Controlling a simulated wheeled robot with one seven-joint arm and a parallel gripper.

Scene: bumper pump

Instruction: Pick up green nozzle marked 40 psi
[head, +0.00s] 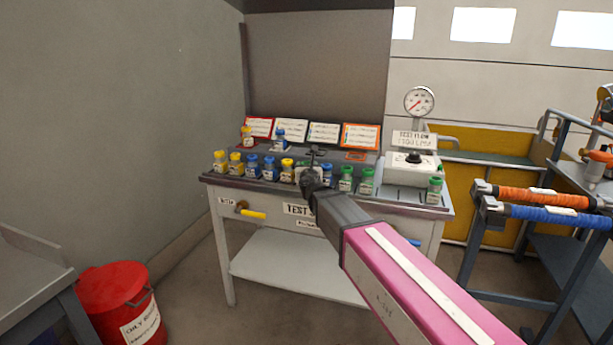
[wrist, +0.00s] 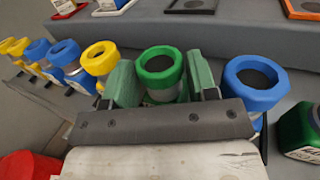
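A green nozzle (wrist: 160,72) with a dark open top stands between the two green fingers of my gripper (wrist: 161,82) in the wrist view. The fingers lie close on both sides of it; whether they press on it cannot be told. Its label is mostly hidden, and no 40 psi mark is readable. In the head view my gripper (head: 312,160) is over the middle of the nozzle row and hides this nozzle. Other green nozzles stand to the right in the head view (head: 346,180) (head: 366,182) (head: 435,190); one shows partly in the wrist view (wrist: 300,130).
A blue nozzle (wrist: 254,82) stands close right of my gripper, and a yellow one (wrist: 101,60) close left. More blue and yellow nozzles line the bench (head: 245,185). A white box (head: 410,172) and gauge (head: 419,101) are on the right. Framed cards (head: 323,132) stand behind.

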